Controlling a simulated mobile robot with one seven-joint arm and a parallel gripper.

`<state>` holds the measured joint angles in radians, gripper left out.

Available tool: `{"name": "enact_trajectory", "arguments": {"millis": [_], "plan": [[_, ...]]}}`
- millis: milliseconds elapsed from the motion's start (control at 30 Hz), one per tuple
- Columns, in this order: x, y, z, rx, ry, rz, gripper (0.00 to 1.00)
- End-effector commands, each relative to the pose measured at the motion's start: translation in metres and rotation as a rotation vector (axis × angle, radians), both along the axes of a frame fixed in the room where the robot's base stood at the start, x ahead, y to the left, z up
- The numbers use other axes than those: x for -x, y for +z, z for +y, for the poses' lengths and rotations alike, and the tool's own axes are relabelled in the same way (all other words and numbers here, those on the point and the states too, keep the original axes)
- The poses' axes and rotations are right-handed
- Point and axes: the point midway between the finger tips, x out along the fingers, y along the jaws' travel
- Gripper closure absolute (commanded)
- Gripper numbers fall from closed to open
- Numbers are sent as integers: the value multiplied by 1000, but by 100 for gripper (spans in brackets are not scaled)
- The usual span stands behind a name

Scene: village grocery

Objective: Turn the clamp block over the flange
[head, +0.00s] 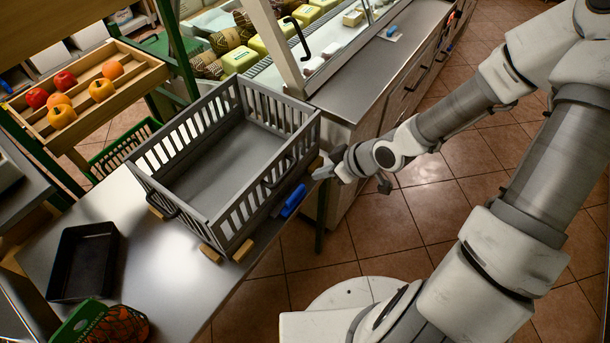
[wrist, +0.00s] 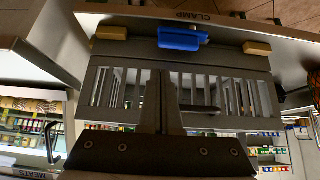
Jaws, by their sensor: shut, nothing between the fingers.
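A blue block (head: 293,200) sits low at the near long side of a grey slatted crate (head: 146,180). In the wrist view the blue block (wrist: 182,38) is beside the word CLAMP on the table edge, so it appears to be the clamp block. It lies lengthwise along the crate's side; I cannot tell whether it overlaps a flange. No separate flange is clear. My gripper (head: 320,172) is at the crate's right corner, apart from the blue block. In the wrist view its fingers (wrist: 162,78) are together and empty, pointing toward the crate side (wrist: 215,80).
Wooden blocks (head: 243,250) stand around the crate's base on a metal table (head: 185,290). A black tray (head: 85,262) and a green basket (head: 75,322) are to the left. A glass-fronted counter (head: 370,75) stands behind. Tiled floor is open in front.

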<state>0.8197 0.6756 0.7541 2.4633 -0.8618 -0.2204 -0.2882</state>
Motion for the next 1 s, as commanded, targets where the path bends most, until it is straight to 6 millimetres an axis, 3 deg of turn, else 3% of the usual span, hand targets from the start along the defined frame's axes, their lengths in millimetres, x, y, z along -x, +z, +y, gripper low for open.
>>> {"name": "enact_trajectory", "arguments": {"millis": [600,1000], "plan": [[-28,-62,39,-2,5,0,100],[-38,-78,50,-2,1,-1,100]]}}
